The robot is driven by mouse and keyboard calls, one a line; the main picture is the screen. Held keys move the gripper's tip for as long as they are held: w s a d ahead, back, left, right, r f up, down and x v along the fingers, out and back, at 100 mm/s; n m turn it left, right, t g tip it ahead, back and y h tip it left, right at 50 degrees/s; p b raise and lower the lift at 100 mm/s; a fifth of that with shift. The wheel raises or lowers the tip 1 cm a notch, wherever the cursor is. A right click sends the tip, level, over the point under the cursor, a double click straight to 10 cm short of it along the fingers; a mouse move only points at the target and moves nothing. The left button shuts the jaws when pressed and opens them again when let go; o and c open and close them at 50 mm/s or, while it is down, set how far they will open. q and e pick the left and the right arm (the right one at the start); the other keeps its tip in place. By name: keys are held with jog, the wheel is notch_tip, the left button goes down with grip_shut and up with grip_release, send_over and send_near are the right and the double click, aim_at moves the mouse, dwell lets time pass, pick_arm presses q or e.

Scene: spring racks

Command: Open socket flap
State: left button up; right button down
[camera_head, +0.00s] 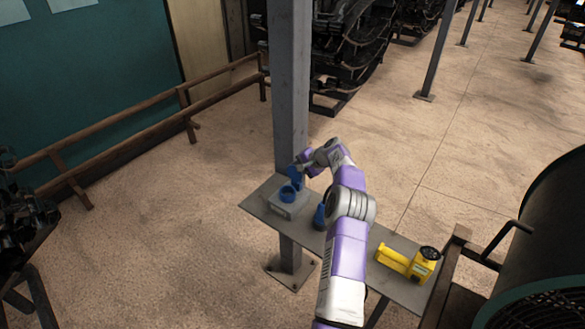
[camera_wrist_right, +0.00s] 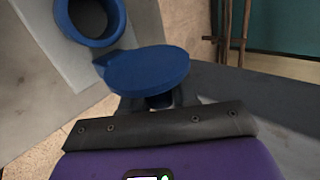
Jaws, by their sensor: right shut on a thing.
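The blue round socket (camera_head: 288,194) sits on a grey box (camera_head: 288,206) on the narrow shelf. In the right wrist view the socket ring (camera_wrist_right: 91,20) shows its dark opening uncovered. The blue flap (camera_wrist_right: 147,70) is joined to the ring at one edge and stands swung away from the opening. The flap also shows in the head view (camera_head: 294,177), raised at the socket's upper edge. My right gripper (camera_head: 300,172) is shut on the flap; its fingertips are mostly hidden behind the flap in the wrist view. My left gripper is not in view.
A blue plug-like object (camera_head: 320,214) stands right of the box, close to my right arm. A yellow device (camera_head: 405,262) lies on the shelf (camera_head: 383,238) farther right. A grey post (camera_head: 289,100) rises behind the box. A large dark drum (camera_head: 545,230) stands at the right.

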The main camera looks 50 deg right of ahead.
jog(key=shift+f, duration=0.1)
jog(key=c, duration=0.9)
grip_release()
jog(key=shift+o, duration=0.2)
jog(key=shift+f, duration=0.1)
jog(key=shift+f, duration=0.1)
